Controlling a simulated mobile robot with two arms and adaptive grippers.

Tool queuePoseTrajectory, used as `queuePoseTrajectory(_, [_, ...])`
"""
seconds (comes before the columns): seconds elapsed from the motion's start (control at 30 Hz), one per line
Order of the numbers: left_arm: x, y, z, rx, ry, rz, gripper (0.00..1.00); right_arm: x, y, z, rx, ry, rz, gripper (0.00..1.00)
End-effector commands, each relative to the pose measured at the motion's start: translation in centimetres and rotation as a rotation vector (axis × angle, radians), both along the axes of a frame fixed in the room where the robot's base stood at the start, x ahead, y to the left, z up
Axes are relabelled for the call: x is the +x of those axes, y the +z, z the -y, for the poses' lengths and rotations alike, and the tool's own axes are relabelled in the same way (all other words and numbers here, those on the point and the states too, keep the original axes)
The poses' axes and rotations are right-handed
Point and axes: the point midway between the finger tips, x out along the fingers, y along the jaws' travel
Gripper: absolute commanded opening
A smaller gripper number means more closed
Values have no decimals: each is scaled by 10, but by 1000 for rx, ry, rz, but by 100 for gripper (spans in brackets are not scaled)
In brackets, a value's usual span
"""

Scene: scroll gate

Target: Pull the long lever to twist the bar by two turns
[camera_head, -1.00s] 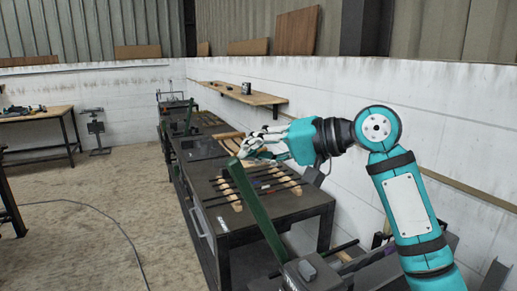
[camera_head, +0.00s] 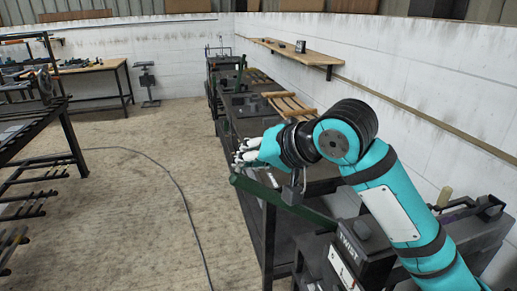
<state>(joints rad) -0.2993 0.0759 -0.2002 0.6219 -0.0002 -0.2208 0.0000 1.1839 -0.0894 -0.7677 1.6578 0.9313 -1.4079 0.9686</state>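The long green lever (camera_head: 282,201) runs from the twisting machine up to the left, at a shallow slope. The machine (camera_head: 362,246) is a dark box marked TWIST at the lower right. My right gripper (camera_head: 240,158) is at the lever's free end, with its pale fingers just above and beside it in the picture. Whether the fingers close around the lever or only touch it cannot be made out. The bar being twisted cannot be made out. My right arm hides part of the machine. My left gripper is out of view.
Dark workbenches (camera_head: 250,127) stand behind my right gripper along the white wall, with a wooden rack (camera_head: 290,106) on one. A wooden shelf (camera_head: 297,50) is on the wall. A metal rack (camera_head: 38,135) stands at the left. The floor between is open, with a cable (camera_head: 185,200) across it.

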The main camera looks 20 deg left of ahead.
Motion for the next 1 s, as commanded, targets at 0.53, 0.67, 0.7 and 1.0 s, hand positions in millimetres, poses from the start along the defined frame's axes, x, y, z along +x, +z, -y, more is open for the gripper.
queuePoseTrajectory(0.53, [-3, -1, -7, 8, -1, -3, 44, -4, -3, 3, -14, 3, -6, 0])
queuePoseTrajectory(0.67, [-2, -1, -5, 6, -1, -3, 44, -9, 8, 18, -12, 3, -2, 0])
queuePoseTrajectory(0.7, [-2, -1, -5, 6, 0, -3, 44, -12, 14, 24, -10, 4, 0, 0])
queuePoseTrajectory(1.0, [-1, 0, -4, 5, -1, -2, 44, -31, 51, 72, -5, 1, 3, 0])
